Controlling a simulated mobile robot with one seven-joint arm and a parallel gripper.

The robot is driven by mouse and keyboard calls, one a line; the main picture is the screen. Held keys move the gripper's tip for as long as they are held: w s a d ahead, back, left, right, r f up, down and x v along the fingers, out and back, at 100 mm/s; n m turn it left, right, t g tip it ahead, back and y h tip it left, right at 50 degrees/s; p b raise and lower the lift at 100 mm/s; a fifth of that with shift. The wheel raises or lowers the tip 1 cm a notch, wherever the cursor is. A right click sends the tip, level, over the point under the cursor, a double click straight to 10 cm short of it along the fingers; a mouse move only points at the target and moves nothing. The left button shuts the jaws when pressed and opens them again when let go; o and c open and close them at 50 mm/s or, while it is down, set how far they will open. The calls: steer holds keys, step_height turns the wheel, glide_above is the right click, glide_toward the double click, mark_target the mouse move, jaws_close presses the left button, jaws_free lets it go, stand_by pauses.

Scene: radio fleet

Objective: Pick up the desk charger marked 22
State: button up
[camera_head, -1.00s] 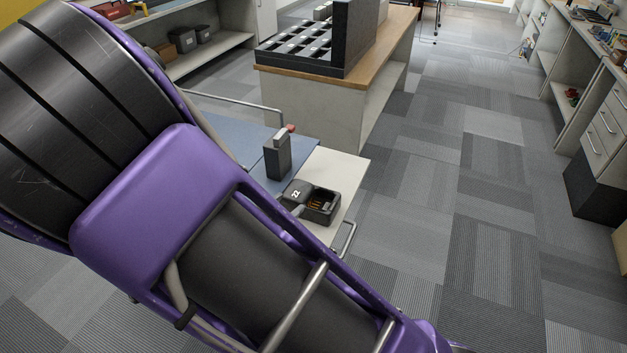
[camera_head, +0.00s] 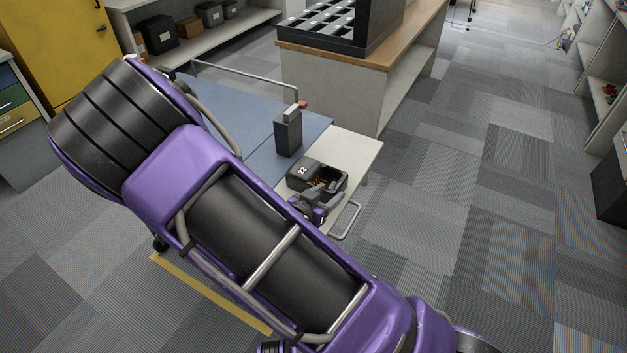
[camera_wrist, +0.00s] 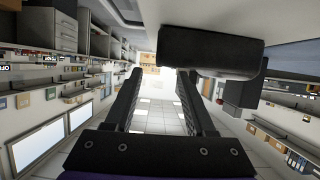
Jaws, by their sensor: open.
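The desk charger marked 22 (camera_head: 303,170) is a black box with an open well, sitting on the white end of a cart. My gripper (camera_head: 314,205) shows at its near side, partly hidden behind my arm. In the wrist view, which looks upside down, the charger (camera_wrist: 210,50) is a large dark block at the upper right. My gripper (camera_wrist: 160,80) is open there, with nothing between its fingers. The right finger's tip is close to the charger; I cannot tell whether they touch.
The cart has a metal handle (camera_head: 347,221). A wooden-topped counter (camera_head: 335,66) with a black tray stands behind.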

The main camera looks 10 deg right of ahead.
mark_target(338, 184)
steer(key=x, duration=0.7)
steer(key=shift+w+d, duration=0.15)
steer(key=shift+c, duration=0.3)
jaws_close()
steer(key=shift+r, duration=0.1)
stand_by(0.9)
